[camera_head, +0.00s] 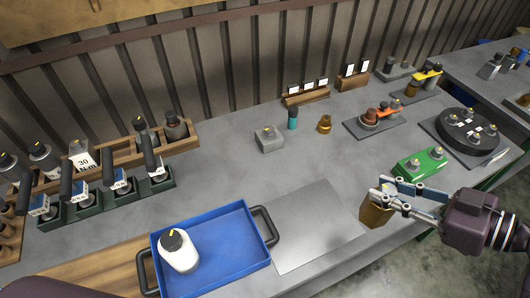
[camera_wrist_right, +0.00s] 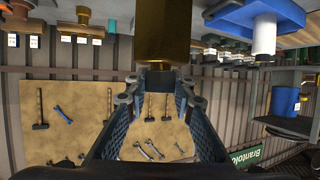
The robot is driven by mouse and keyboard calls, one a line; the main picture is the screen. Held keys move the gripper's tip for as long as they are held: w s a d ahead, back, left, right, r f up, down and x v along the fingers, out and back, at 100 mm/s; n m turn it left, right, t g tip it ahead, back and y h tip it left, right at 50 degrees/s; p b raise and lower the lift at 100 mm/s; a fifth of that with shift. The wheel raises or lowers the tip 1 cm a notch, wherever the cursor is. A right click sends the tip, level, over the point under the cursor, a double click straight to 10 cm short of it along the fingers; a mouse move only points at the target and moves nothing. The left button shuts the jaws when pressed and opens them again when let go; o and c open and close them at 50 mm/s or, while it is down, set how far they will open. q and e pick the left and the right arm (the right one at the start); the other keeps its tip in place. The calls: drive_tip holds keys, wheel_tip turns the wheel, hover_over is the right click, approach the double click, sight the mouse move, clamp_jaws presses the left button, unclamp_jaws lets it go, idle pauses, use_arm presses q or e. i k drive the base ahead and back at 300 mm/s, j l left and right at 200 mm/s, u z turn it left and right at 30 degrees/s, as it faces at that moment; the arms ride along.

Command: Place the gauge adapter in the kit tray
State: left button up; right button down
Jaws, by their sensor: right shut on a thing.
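My right gripper (camera_head: 382,198) is shut on a brass-coloured block-like piece, which I take to be the gauge adapter (camera_head: 374,214). It holds the piece at the bench's front edge, right of the bare metal plate. In the right wrist view the brass piece (camera_wrist_right: 163,35) stands out beyond the fingertips (camera_wrist_right: 160,85), which partly hide its near end. The blue kit tray (camera_head: 222,251) with dark handles lies on the bench, left of the plate and apart from the gripper. A white bottle (camera_head: 179,252) with a dark cap is in its left part. My left gripper is out of view.
The bare metal plate (camera_head: 305,228) lies between tray and gripper. A green block (camera_head: 421,163) and a black round fixture (camera_head: 466,132) are beyond the gripper. A grey block (camera_head: 269,139) and small brass part (camera_head: 325,124) stand farther back. The tray's right part is free.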

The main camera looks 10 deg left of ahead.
sight(232, 243)
drive_tip(key=l+u, duration=0.1)
drive_tip(key=u, duration=0.3)
drive_tip(key=k+u, duration=0.15)
drive_tip(key=u, duration=0.2)
drive_tip(key=k+l+u, duration=0.1)
drive_tip(key=u, duration=0.3)
drive_tip(key=k+u, duration=0.5)
drive_tip(key=k, duration=0.7)
